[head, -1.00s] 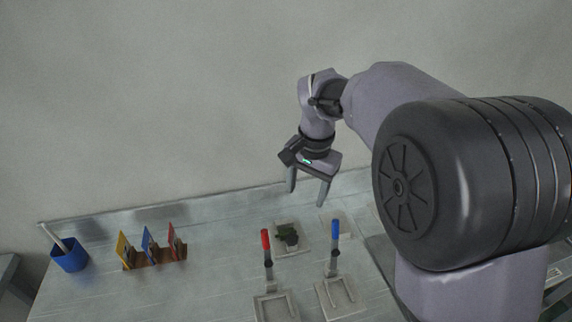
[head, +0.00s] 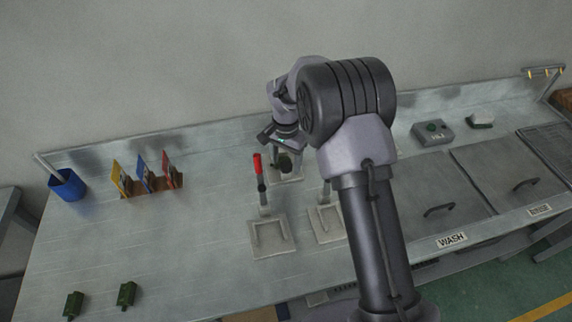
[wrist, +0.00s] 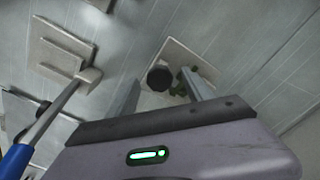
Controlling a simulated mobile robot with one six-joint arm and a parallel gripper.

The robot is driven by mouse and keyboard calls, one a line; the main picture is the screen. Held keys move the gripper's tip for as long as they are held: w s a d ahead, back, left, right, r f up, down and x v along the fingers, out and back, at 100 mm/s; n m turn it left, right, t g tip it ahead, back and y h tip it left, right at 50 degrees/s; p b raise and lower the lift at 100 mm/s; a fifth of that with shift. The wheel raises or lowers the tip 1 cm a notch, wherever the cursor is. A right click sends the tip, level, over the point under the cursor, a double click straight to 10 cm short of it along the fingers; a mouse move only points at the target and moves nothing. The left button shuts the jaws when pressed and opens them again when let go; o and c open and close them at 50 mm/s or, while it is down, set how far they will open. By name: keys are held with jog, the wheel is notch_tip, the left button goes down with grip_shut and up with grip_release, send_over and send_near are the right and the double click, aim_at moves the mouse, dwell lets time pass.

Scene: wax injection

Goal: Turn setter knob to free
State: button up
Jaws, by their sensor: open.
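A small dark round knob (head: 284,163) stands on a pale square plate (head: 291,178) behind the levers, under my gripper (head: 283,152). In the wrist view the dark knob (wrist: 160,77) shows between and just beyond the fingertips of my gripper (wrist: 162,80), with a small green part (wrist: 181,86) to its right. My gripper is open and empty, pointing down over the plate. I cannot tell the knob's setting, nor whether a finger touches it.
A red-handled lever (head: 258,165) stands close in front; a blue-handled lever (wrist: 18,160) is beside it, its handle hidden in the head view. A card rack (head: 150,183) and blue cup (head: 67,185) stand left. A grey box (head: 432,133) and lidded basins are right.

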jog(key=shift+f, duration=0.25)
grip_shut()
jog(key=shift+r+n, duration=0.1)
jog(key=shift+n, duration=0.2)
jog(key=n+p, duration=0.1)
jog(key=n, duration=0.1)
jog(key=shift+n+p, duration=0.35)
jog(key=shift+n, duration=0.05)
jog(key=n+p, duration=0.2)
jog(key=n, duration=0.3)
jog(key=n+p, duration=0.1)
jog(key=n, duration=0.3)
jog(key=shift+n, duration=0.4)
jog(key=n+p, duration=0.1)
jog(key=n, duration=0.3)
jog(key=shift+n+p, duration=0.3)
